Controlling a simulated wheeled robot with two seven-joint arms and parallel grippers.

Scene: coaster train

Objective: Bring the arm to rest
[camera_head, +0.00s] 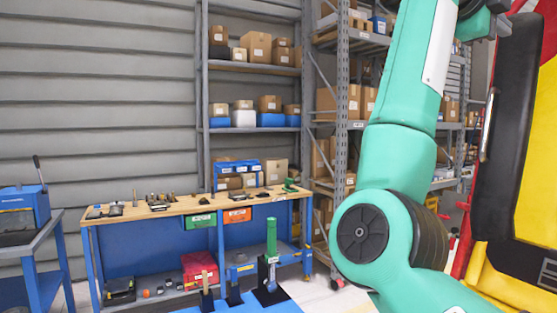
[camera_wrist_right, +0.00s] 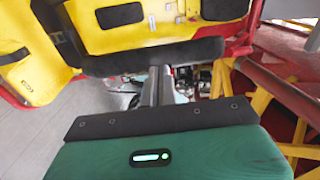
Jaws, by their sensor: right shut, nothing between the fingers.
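My right arm (camera_head: 405,150), teal with dark joints, rises through the right half of the head view, bent at a round joint low down. Its upper end leaves the top edge near a dark grey part, and the fingertips cannot be made out there. In the right wrist view, my right gripper (camera_wrist_right: 157,84) shows grey fingers together, with nothing held. Its fingers point toward a yellow and black coaster train seat (camera_wrist_right: 130,38); I cannot tell whether they touch it. My left gripper is not in view.
The yellow, red and black train (camera_head: 536,150) stands close at the right of my arm. A workbench (camera_head: 160,209) with tools, a blue cart (camera_head: 45,258) and shelves of boxes (camera_head: 255,68) stand farther back. In the wrist view, red and yellow beams (camera_wrist_right: 265,95) lie at the right.

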